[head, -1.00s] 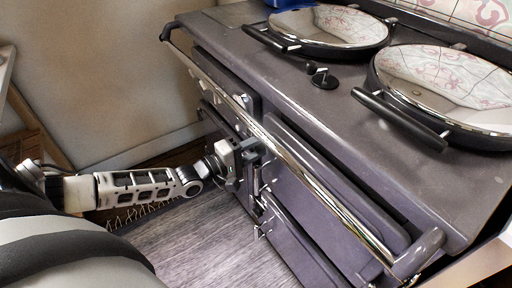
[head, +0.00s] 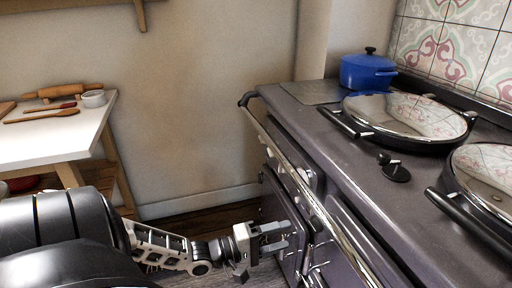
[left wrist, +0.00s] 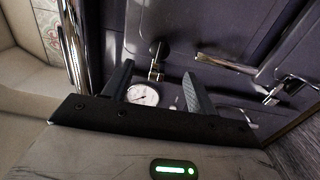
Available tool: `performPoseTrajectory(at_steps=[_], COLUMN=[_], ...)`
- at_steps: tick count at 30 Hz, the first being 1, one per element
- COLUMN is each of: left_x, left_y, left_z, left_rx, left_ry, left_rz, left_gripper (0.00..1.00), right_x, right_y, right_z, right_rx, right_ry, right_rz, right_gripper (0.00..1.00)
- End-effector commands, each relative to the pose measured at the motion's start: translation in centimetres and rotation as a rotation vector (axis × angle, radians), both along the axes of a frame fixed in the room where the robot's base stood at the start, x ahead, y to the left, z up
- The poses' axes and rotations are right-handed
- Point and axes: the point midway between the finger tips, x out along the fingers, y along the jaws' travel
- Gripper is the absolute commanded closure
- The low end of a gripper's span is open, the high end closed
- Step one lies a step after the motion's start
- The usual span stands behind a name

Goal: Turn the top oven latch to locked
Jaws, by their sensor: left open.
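The dark grey range oven (head: 345,140) stands at the right in the head view, with a chrome rail (head: 310,200) along its front. My left gripper (head: 287,235) is open and empty, just in front of the oven doors and below the rail. In the left wrist view its two dark fingers (left wrist: 158,80) are spread apart. A small metal latch with a dark knob (left wrist: 157,60) shows beyond the fingers, between them in the picture; I cannot tell whether they touch it. It seems to be the top oven latch; its locked state is unclear. My right gripper is not in view.
A round white gauge (left wrist: 143,95) sits near the latch. A chrome handle (left wrist: 225,64) and another latch (left wrist: 285,88) lie to the right. A blue pot (head: 368,71) and round-lidded hotplates (head: 410,120) are on the range top. A white table (head: 60,135) stands at the left.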

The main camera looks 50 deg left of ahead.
Motion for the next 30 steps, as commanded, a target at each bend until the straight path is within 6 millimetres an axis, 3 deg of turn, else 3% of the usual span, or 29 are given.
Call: performPoseTrajectory(at_steps=[3, 10, 30], left_x=[-2.6, -5.3, -5.7], left_y=[1.0, 2.1, 2.3], left_z=[0.0, 0.0, 0.0], left_rx=[0.001, -0.001, -0.002], left_ry=[0.006, 0.002, 0.000], left_rz=[0.000, 0.000, 0.000], left_gripper=[0.43, 0.43, 0.43], right_x=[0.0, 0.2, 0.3], right_y=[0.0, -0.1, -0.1], right_z=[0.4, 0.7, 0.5], right_rx=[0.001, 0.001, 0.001], right_ry=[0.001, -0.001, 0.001], right_rz=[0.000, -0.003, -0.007], right_gripper=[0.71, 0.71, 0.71])
